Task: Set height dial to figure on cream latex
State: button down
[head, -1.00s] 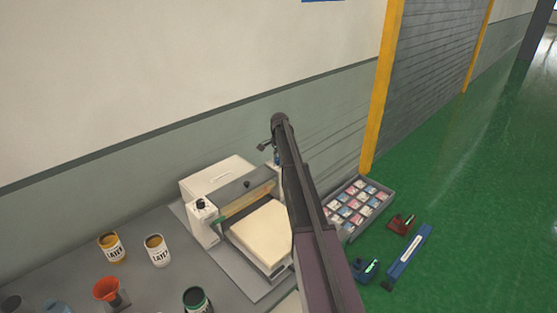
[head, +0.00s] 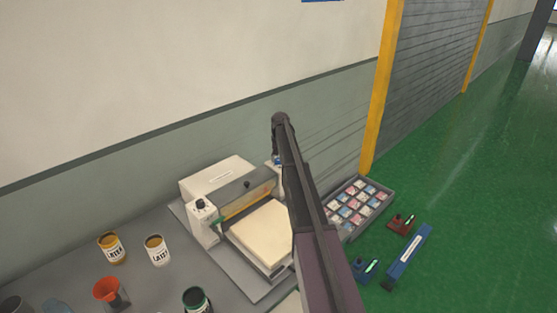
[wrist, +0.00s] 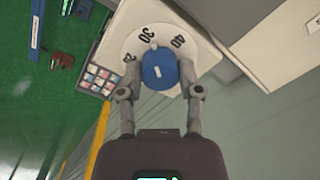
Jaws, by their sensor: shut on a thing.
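A blue dial knob (wrist: 158,76) sits on a white disc in the wrist view. The figures 30 and 40 show, with another figure partly hidden at left. A small pale tab at the knob's top lies between 30 and 40, nearer 30. My gripper (wrist: 161,68) has a finger on each side of the knob, shut on it. In the head view, the dial is largely hidden behind my arm, at the right of the grey-white machine (head: 207,230). A can with pale contents (head: 157,250) and an ochre can (head: 111,247) bear LATEX labels; I cannot read figures there.
A cream block (head: 268,235) lies on the machine bed. A dark green can (head: 196,299) and an orange funnel (head: 107,289) stand on the grey table. A tray of small packets (head: 358,203) and blue and red tools lie at right. The wall is close behind.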

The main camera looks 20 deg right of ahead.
jog(key=shift+n, duration=0.7)
jog(key=shift+c, duration=1.3)
grip_release()
jog(key=shift+m, duration=0.3)
